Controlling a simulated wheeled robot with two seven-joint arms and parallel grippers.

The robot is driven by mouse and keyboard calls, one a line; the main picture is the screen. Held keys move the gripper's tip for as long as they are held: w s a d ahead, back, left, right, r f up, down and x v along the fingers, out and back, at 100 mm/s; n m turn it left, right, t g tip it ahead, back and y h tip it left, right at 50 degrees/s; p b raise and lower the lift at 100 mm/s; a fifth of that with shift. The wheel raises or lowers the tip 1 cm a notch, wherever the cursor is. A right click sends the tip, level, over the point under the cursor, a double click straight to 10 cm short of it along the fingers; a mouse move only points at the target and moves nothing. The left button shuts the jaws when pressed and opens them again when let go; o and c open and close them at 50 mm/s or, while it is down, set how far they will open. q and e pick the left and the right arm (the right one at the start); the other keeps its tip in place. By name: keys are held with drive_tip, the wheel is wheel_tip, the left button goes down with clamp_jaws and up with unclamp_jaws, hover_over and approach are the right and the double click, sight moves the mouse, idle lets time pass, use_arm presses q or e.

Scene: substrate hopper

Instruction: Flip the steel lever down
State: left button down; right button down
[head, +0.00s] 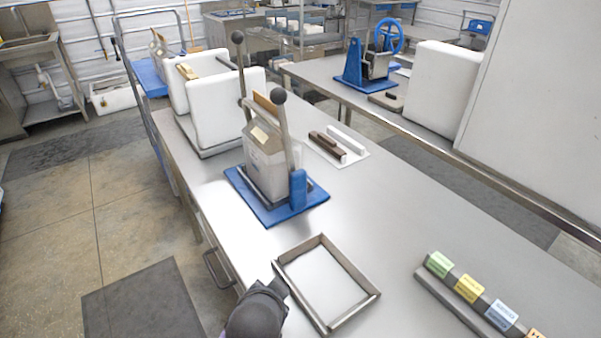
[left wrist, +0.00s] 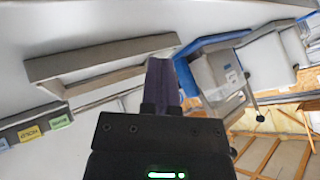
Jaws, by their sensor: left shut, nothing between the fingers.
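The steel lever (head: 286,130) stands upright on the near right side of a hopper (head: 268,168) with a blue base (head: 270,214), a dark ball knob at its top. A second steel bar (head: 242,75) with a similar knob rises behind the hopper. In the left wrist view the hopper (left wrist: 215,75) and a knobbed steel bar (left wrist: 248,92) appear at right, sideways. My left gripper (head: 280,288) is at the bottom of the head view, beside the metal frame's left corner, well apart from the lever. Its purple fingers (left wrist: 160,78) are shut and empty. My right gripper is out of view.
An open rectangular metal frame (head: 363,276) lies on the steel table between my left gripper and the label rail (head: 455,305). White blocks (head: 230,108) stand behind the hopper. A brown-and-white handled piece (head: 327,147) lies to its right. The table's right middle is clear.

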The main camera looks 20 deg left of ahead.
use_arm(q)
drive_tip(key=w+r+m+t+y, duration=0.5)
drive_tip(key=w+r+m+t, duration=0.2)
drive_tip(key=w+r, duration=1.2)
drive_tip(key=shift+w+r+m+t+y, duration=0.35)
drive_tip(key=shift+r+t, duration=0.45)
drive_tip(key=shift+r, duration=0.15)
drive_tip(key=w+a, duration=0.5)
drive_tip(key=a, duration=0.2)
drive_tip(key=shift+w+a+b, duration=0.15)
drive_tip(key=shift+w+b, duration=0.15)
drive_tip(key=shift+w, duration=0.1)
